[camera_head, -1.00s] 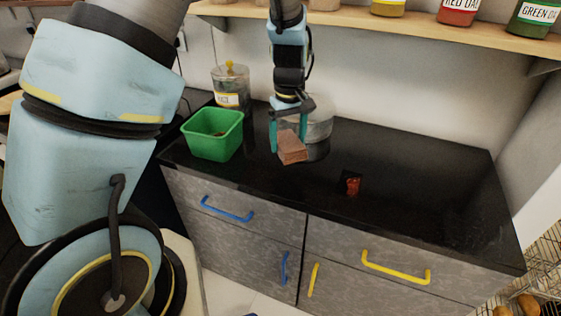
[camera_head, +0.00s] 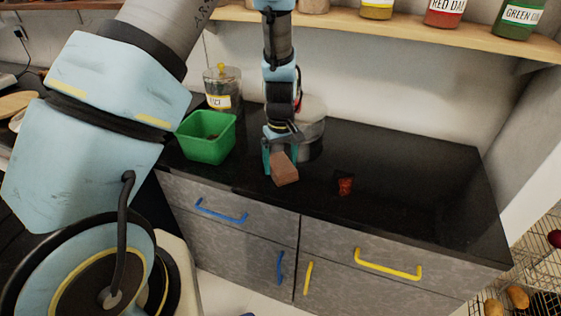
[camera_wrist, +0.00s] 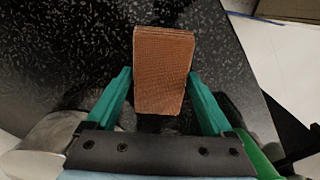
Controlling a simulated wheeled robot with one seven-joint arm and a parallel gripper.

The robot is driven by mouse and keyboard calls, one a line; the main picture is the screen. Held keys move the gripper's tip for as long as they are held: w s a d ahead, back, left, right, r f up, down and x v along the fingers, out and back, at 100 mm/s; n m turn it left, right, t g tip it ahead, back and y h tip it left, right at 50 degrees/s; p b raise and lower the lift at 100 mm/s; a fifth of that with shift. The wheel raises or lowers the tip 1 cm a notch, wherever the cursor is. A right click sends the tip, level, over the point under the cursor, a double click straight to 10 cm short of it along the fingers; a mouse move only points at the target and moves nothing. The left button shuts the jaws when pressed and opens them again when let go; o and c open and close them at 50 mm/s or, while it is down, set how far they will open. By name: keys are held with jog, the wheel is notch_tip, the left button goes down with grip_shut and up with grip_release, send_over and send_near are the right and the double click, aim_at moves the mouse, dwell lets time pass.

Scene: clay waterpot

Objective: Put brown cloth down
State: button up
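The brown cloth (camera_head: 285,170) is a folded, block-like pad over the front part of the black counter (camera_head: 400,190). In the wrist view the cloth (camera_wrist: 163,65) lies between my gripper's two teal fingers, with the fingertips at its side edges. My gripper (camera_wrist: 162,76) is shut on it and points down in the head view (camera_head: 280,158). The cloth is at or just above the counter surface; I cannot tell whether it touches.
A green bin (camera_head: 207,137) stands left of my gripper. A grey round pot (camera_head: 309,130) is behind it, and a labelled jar (camera_head: 222,88) is at the back. A small red object (camera_head: 345,186) lies to the right. The counter's right side is clear.

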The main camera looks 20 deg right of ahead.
aim_at(281, 163)
jog(key=shift+o, duration=0.9)
jog(key=shift+r, duration=0.1)
notch_tip(281, 163, up, 12)
jog(key=b, duration=0.3)
jog(key=s+a+r, duration=0.1)
jog(key=s+a, duration=0.1)
jog(key=a, duration=1.3)
jog(key=s+a+r+m+t, duration=0.1)
jog(key=s+a+r, duration=0.1)
jog(key=a, duration=1.3)
jog(key=shift+r+m+t, duration=0.25)
jog(key=shift+m+t, duration=0.05)
